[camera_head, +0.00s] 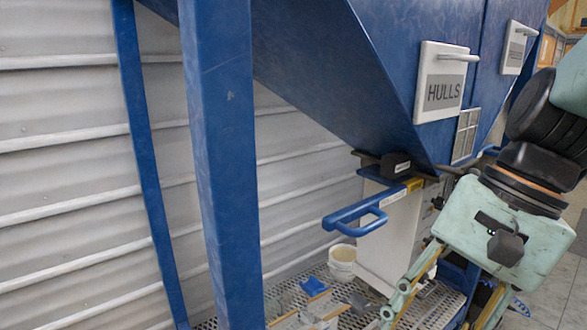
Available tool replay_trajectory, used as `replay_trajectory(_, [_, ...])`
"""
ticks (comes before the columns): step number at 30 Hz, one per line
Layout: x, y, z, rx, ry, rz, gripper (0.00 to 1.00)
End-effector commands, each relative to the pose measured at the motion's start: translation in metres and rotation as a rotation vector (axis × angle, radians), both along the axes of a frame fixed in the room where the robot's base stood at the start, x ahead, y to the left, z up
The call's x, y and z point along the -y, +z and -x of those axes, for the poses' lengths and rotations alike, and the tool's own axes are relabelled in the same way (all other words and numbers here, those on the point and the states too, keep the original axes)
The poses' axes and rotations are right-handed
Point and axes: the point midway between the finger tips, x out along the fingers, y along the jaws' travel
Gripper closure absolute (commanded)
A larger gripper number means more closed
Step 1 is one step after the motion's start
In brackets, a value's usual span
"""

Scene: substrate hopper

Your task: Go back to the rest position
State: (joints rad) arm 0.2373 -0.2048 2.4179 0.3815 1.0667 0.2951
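My gripper (438,312) hangs at the right, its pale teal body (515,235) in front of the hopper's lower right side. Its two long teal-and-yellow fingers point down and to the left and stand wide apart. Their tips are cut off by the bottom edge. Nothing shows held between the visible parts of the fingers. The blue hopper (330,70) has a white panel labelled HULLS (440,85) with a pale handle. A blue looped handle (358,214) sticks out to the left below the hopper's lower end, left of my gripper.
A white bucket (342,263) stands on the perforated metal platform (425,310) under the hopper. A blue post (222,170) stands in the left foreground, before a ribbed grey wall (60,180). Tiled floor (560,300) shows at lower right.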

Motion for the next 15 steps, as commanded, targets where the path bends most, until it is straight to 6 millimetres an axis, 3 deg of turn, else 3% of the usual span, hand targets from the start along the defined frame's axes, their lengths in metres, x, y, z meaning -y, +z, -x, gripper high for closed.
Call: replay_trajectory(15, [0.015,0.005,0.032,0.211,0.304,0.195,0.63])
